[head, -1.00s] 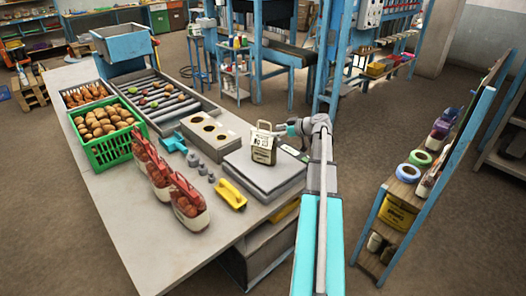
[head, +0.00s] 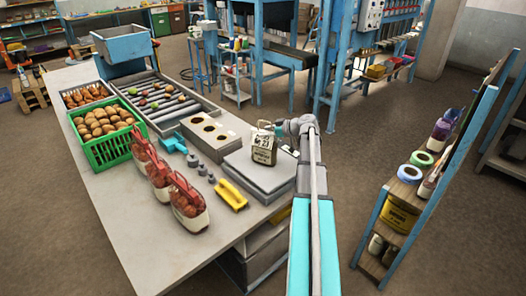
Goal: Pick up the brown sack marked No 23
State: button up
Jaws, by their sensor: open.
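The small brown sack (head: 263,152) with dark printed lettering stands upright on the grey scale platform (head: 245,176) at the table's right end. Its number looks like 23, but the print is small. My gripper (head: 276,129) is at the sack's upper right, close to its top. It is open. Its fingers are small and partly hidden near the sack's top, and I cannot tell whether they touch it.
Red-netted bags (head: 187,203) and a green crate (head: 108,150) stand farther left. A blue-framed shelf (head: 425,185) stands at right.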

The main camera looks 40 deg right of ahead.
dwell(0.4)
grip_shut()
